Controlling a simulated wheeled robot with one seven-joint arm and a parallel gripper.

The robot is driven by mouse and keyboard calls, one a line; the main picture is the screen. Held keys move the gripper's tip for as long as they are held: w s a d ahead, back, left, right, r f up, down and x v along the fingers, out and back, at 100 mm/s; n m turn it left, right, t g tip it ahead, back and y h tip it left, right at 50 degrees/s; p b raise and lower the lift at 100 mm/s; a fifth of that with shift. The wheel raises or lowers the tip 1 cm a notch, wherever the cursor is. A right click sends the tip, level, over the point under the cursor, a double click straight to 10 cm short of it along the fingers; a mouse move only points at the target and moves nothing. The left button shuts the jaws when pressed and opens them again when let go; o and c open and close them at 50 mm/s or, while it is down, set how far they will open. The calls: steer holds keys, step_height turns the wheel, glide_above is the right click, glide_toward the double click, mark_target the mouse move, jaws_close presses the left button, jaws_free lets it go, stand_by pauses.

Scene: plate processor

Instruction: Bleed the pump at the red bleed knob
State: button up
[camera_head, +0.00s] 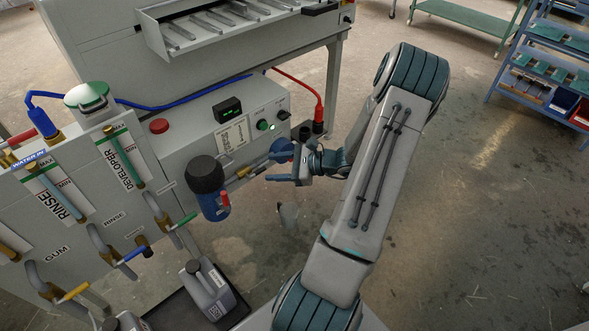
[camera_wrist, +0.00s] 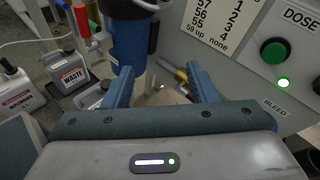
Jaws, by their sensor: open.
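My gripper (camera_head: 274,166) is open in front of the processor's control panel, with its fingers pointing left toward the blue filter canister (camera_head: 214,205). In the wrist view the open fingers (camera_wrist: 158,70) have nothing between them, and a yellow-handled part (camera_wrist: 181,75) shows beyond them. The "BLEED" label (camera_wrist: 274,107) is on the grey panel at right, just beyond the right finger. No red knob can be made out beside this label; that area is partly covered by my gripper.
The panel carries a green dose button (camera_wrist: 273,52), a lit green lamp (camera_wrist: 283,83) and a printed chart (camera_head: 232,134). A grey jug (camera_head: 208,287) stands in a dark floor tray at lower left. The blue canister is close left of the fingers. Open floor lies to the right.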

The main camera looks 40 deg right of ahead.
steer(key=s+d+f+m+t+h+b, duration=0.2)
steer(key=d+f+m+t+h, duration=0.2)
steer(key=d+f+m, duration=0.3)
steer(key=s+d+f+m+t+h+b, duration=0.25)
steer(key=d+f+m+h, duration=0.2)
steer(key=d+f, duration=0.35)
steer(key=w+b, duration=0.3)
steer(key=w, duration=1.1)
steer(key=shift+w+a+r+t+b, duration=0.15)
steer(key=shift+a+r+t+b, duration=0.05)
steer(key=shift+a+t+b, duration=0.15)
steer(key=shift+m, duration=0.25)
steer(key=c, duration=1)
steer(key=shift+o, duration=0.2)
